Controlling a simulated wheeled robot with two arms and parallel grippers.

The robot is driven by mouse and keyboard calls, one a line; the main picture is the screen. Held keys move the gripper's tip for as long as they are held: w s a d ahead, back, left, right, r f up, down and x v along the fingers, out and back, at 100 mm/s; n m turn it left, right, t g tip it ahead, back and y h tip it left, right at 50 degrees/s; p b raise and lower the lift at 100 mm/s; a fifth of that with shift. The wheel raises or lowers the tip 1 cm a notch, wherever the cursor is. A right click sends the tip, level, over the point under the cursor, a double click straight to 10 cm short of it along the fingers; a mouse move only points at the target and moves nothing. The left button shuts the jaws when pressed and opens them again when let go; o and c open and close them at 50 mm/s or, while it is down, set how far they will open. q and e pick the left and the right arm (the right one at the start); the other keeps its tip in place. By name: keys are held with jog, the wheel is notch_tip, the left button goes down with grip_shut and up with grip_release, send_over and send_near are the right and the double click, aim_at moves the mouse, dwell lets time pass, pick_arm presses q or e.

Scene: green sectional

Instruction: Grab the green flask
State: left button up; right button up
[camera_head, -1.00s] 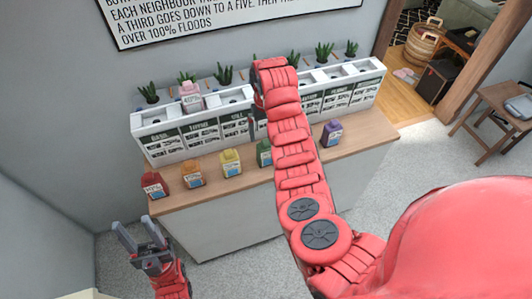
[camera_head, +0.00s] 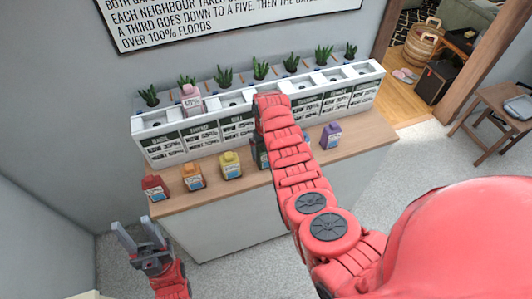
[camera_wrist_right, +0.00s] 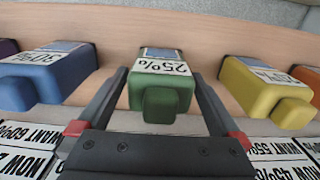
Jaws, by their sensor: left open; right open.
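The green flask (camera_wrist_right: 162,92), labelled 25%, stands on the wooden counter in the right wrist view. My right gripper (camera_wrist_right: 160,76) is open, with one finger on each side of the flask. A gap shows between each finger and the flask, and the flask is not clamped. In the head view my right arm hides most of the flask and the gripper's fingertips. My left gripper (camera_head: 132,228) is open and empty at the lower left, in front of the counter and away from the flasks.
A blue flask (camera_wrist_right: 50,75) and a yellow flask (camera_wrist_right: 265,90) flank the green one closely. Red (camera_head: 154,187), orange (camera_head: 193,177) and purple (camera_head: 331,135) flasks stand along the counter. A white labelled rack (camera_head: 165,145) holding a pink flask (camera_head: 191,100) stands behind them.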

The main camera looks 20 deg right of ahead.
jog(key=shift+f, duration=0.75)
jog(key=c, duration=1.4)
